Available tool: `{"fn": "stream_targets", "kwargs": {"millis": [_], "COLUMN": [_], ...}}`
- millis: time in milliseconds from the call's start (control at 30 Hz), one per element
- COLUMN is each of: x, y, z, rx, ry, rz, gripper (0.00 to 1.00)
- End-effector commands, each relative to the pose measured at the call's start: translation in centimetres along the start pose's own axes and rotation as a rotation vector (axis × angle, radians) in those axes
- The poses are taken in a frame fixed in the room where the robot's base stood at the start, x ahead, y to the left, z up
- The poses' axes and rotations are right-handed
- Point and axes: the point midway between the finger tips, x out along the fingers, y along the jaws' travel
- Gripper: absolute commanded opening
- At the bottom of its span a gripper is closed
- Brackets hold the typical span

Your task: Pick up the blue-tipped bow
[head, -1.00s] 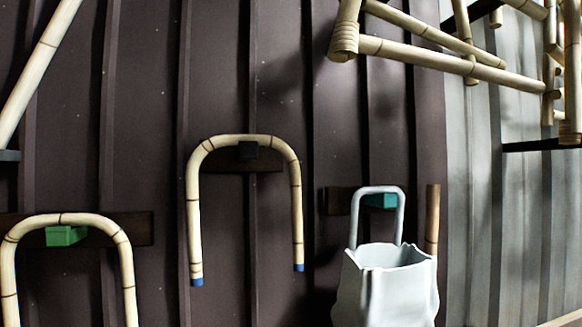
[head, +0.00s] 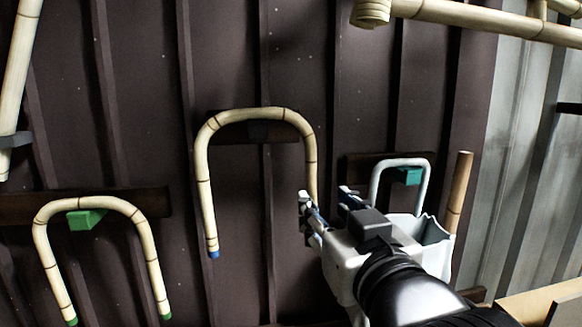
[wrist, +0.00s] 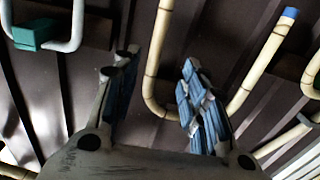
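The blue-tipped bow (head: 203,185) is a pale, upside-down U of jointed rattan, hanging over a dark peg (head: 262,131) on the wall. Its left leg ends in a blue tip; the lower end of its right leg is hidden behind my gripper (head: 326,200). My gripper is open and empty at the right leg's lower part, fingers pointing up toward the wall. In the wrist view the bow (wrist: 252,78) appears inverted, with one blue tip at the upper right. Its other leg passes between my open fingers (wrist: 160,88) in the picture; contact cannot be told.
A green-tipped bow (head: 48,262) hangs on a green peg (head: 85,219) at lower left. At right, a white bag (head: 433,245) hangs on a teal peg (head: 407,175), partly behind my gripper, beside a brown stick (head: 458,190). A rattan frame (head: 480,18) is above right.

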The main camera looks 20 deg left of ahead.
Motion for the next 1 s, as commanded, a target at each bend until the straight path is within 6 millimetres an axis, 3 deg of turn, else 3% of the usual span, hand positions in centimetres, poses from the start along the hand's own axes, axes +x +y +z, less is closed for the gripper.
{"fn": "stream_targets", "kwargs": {"millis": [200, 467, 700, 1000], "x": [4.0, 5.8, 9.3, 10.4], "y": [0.0, 0.1, 0.5, 0.5], "z": [0.0, -0.1, -0.4, -0.3], "rx": [0.000, 0.000, 0.000, 0.001], "ry": [-0.004, -0.003, -0.004, 0.000], "rz": [0.000, 0.001, 0.001, 0.001], "gripper": [0.40, 0.40, 0.40, 0.40]}}
